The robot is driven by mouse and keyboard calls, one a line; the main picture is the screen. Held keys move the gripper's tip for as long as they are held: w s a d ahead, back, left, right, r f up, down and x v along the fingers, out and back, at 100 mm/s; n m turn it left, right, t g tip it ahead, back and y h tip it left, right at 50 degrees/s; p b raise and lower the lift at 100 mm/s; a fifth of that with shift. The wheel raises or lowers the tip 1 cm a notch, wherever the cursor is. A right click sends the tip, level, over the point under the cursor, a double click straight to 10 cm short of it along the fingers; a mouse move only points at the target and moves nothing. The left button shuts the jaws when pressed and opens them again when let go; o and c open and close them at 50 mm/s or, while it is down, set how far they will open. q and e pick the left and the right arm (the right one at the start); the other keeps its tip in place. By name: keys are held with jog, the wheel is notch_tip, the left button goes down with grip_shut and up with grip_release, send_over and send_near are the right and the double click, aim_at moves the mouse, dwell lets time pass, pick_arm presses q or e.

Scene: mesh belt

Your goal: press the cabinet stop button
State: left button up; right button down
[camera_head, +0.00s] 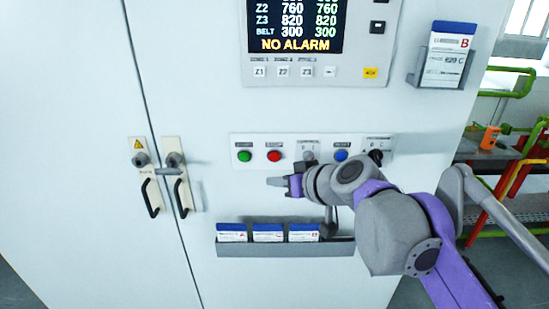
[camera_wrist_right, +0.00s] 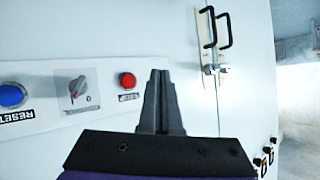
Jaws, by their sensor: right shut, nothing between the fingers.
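The red button (camera_head: 274,156) sits on a pale control strip (camera_head: 316,144) on the cabinet front, just right of a green button (camera_head: 244,156). The red button also shows in the wrist view (camera_wrist_right: 127,80), left of the fingertips. My right gripper (camera_head: 277,182) is shut and empty, its tips a little below the red button in the head view. In the wrist view the closed fingers (camera_wrist_right: 160,76) show no contact with the button. The green button does not show there. My left gripper is out of view.
A selector knob (camera_wrist_right: 77,88) and a blue button (camera_head: 341,155) share the strip. A card rack (camera_head: 285,249) juts out below, and door handles (camera_head: 181,192) stand to the left. A display panel (camera_head: 297,38) is above. The cabinet face between handles and strip is clear.

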aim_at(274, 156)
jog(key=w, duration=0.7)
jog(key=shift+p, duration=0.35)
jog(key=shift+w, duration=0.1)
dwell(1.5)
jog(key=shift+w+p, duration=0.3)
jog(key=shift+w, duration=0.2)
jog(key=shift+s, duration=0.1)
